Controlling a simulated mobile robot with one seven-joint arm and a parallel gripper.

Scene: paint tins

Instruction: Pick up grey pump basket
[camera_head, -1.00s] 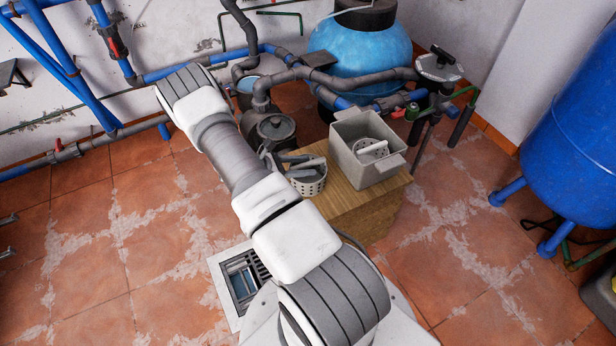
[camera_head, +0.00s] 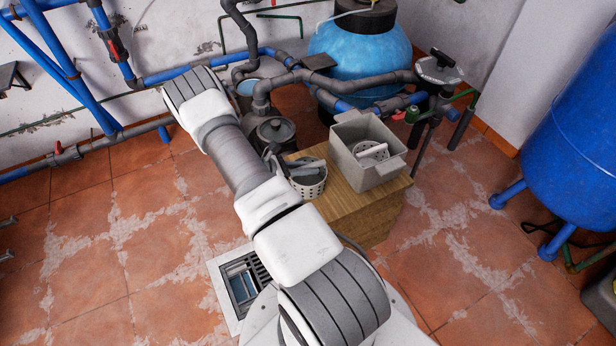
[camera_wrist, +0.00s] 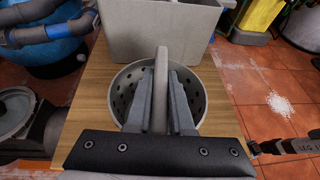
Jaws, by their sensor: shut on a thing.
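The grey pump basket (camera_head: 312,187) stands on the wooden block (camera_head: 348,200). It is round, with holes in its wall and an upright handle. In the wrist view the basket (camera_wrist: 128,88) sits below my gripper (camera_wrist: 161,84), whose two fingers are shut on its handle from both sides. The basket appears to rest on the wood. In the head view my arm covers part of the gripper (camera_head: 292,164), which shows at the basket's left side. Another basket of similar shape (camera_head: 371,151) lies inside the grey bin.
The grey bin (camera_head: 376,176) stands on the block just behind the basket. A blue tank (camera_head: 357,50) is behind. A floor drain (camera_head: 240,283) lies at the front. The tiled floor is mostly clear.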

